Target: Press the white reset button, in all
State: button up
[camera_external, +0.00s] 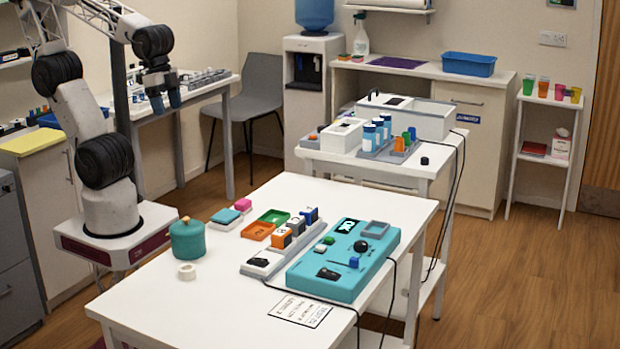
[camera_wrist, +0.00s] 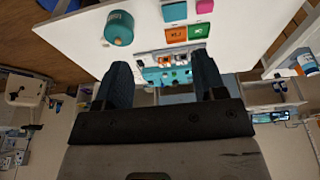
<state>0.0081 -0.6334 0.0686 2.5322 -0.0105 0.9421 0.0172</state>
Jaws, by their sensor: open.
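A teal control panel (camera_external: 318,281) lies on the white table. It carries a dark display (camera_external: 350,226), a black ball knob (camera_external: 361,246), small green pieces, a blue lever and a black rocker. I cannot make out for certain which part is the white reset button. My gripper (camera_external: 166,103) is open and empty, high up at the left, well apart from the panel. In the wrist view my gripper (camera_wrist: 162,82) has its two dark fingers spread. The teal panel (camera_wrist: 155,75) shows small between them, partly hidden by the fingers.
A labelled paper (camera_external: 300,310) lies in front. A black cable leaves the panel.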

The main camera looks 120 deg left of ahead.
grip_shut()
dwell(1.5)
